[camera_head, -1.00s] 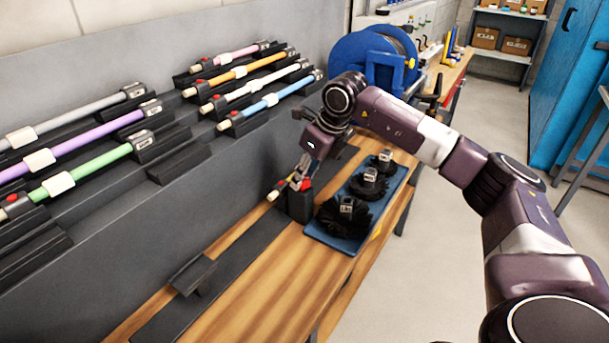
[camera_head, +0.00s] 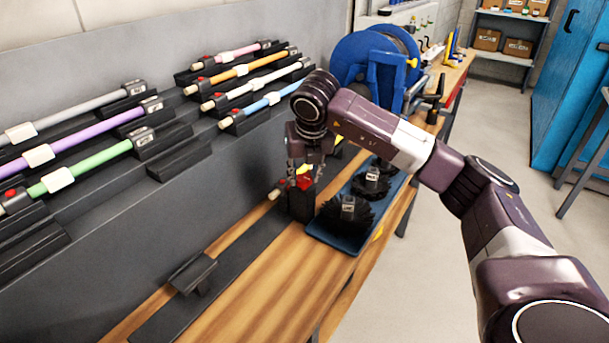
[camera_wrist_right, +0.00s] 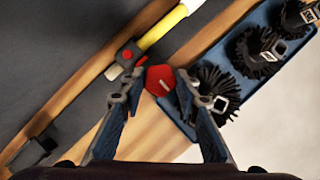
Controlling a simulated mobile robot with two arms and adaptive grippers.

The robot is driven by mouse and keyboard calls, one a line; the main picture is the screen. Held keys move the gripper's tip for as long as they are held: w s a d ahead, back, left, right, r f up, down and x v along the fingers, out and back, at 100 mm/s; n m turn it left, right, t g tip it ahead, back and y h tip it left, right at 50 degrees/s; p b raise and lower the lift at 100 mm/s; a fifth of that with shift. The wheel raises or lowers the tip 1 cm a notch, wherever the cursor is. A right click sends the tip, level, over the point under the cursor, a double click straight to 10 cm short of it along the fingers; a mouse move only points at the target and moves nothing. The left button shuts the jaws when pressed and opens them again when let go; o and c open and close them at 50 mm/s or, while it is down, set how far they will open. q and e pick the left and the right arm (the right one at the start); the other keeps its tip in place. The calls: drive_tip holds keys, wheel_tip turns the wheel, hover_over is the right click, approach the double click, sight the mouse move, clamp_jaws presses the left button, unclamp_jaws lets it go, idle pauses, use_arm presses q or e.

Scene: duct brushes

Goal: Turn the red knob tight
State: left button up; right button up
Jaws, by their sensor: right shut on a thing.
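The red knob (camera_head: 304,183) sits on top of a dark clamp block (camera_head: 300,208) on the wooden bench. My right gripper (camera_head: 303,172) points down over the block with its fingers on either side of the knob. In the right wrist view, the knob (camera_wrist_right: 160,80) is round with a pale mark on its top, and it lies between the fingertips of my right gripper (camera_wrist_right: 162,84). The gripper is shut on it. A yellow rod (camera_wrist_right: 164,27) with a dark, red-buttoned end piece (camera_wrist_right: 127,57) lies beside the knob. My left gripper is not in view.
A blue tray (camera_head: 329,240) with several black brushes (camera_head: 345,210) stands right of the block. Coloured rods lie in dark holders on the grey rack at left. A blue reel (camera_head: 375,60) stands behind. A dark rest (camera_head: 193,273) stands at the bench's front.

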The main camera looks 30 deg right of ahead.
drive_tip(key=shift+r, duration=0.1)
idle(0.4)
drive_tip(key=o, duration=1.1)
drive_tip(key=v, duration=1.2)
